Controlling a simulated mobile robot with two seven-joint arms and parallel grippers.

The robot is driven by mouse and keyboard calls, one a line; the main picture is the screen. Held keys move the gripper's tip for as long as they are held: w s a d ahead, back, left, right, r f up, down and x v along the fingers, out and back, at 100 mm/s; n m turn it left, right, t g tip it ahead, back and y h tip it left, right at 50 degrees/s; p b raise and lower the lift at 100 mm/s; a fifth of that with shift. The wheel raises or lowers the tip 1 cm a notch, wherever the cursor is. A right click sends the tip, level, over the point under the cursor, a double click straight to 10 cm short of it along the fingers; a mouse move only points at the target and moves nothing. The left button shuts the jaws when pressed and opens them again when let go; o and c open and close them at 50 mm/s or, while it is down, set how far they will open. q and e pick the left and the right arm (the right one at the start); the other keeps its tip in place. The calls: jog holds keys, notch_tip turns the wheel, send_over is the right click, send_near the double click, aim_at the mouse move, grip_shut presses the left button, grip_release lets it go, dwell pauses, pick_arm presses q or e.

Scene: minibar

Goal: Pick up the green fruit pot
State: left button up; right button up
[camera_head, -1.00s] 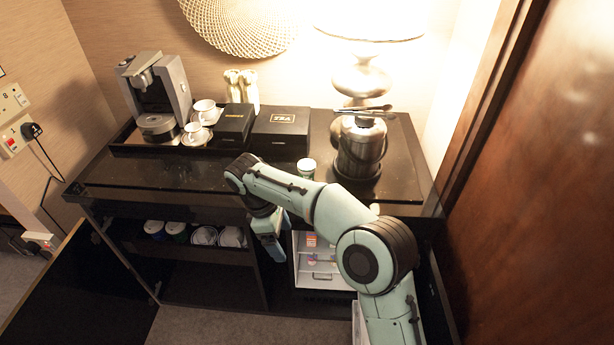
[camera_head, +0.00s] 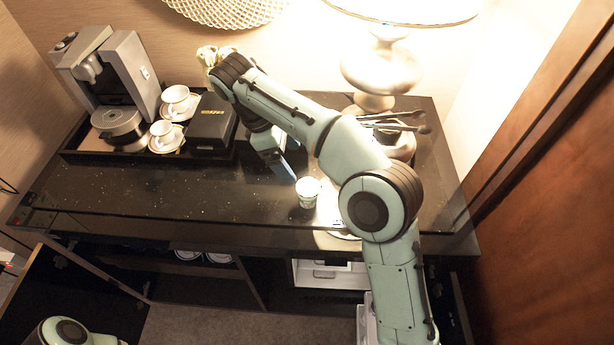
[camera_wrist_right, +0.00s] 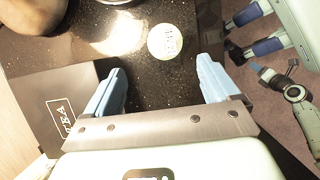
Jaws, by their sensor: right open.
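The green fruit pot (camera_head: 307,192) is a small pale cup with a light green-white top, standing upright on the dark counter, near its front edge. In the right wrist view the pot (camera_wrist_right: 165,41) shows from above, ahead of and roughly between my fingers. My right gripper (camera_head: 284,165) is just left of and behind the pot in the head view, apart from it. Its two blue fingers (camera_wrist_right: 162,86) are spread with nothing between them. Only a piece of my left arm shows at the lower left of the head view; its gripper does not.
A metal bucket with tongs (camera_head: 398,122) stands behind my right arm, beside the lamp (camera_head: 382,72). A black box (camera_head: 211,124), cups and a coffee machine (camera_head: 126,75) fill the back left. The TEA box (camera_wrist_right: 60,112) lies close to my gripper. The front-left counter is clear.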

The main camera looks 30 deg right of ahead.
aim_at(303, 187)
jog(key=b+x, duration=0.1)
jog(key=x, duration=0.1)
jog(key=b+x, duration=0.1)
jog(key=x, duration=0.2)
jog(key=b+x, duration=0.1)
jog(key=x, duration=0.1)
jog(key=shift+s+a+f, duration=0.1)
jog(key=shift+s, duration=0.3)
jog(key=shift+f, duration=0.45)
jog(key=b+x, duration=0.1)
jog(key=x, duration=0.4)
jog(key=shift+a+f+b, duration=0.15)
jog(key=shift+a+b, duration=0.05)
jog(key=shift+b, duration=0.15)
pick_arm(q)
jog(key=f, duration=0.1)
jog(key=s+f, duration=0.1)
jog(key=f, duration=0.1)
jog(key=s+f, duration=0.1)
jog(key=f, duration=0.1)
jog(key=shift+s+f, duration=0.15)
jog(key=shift+s, duration=0.1)
pick_arm(e)
jog(key=shift+w, duration=0.1)
jog(key=c, duration=1.1)
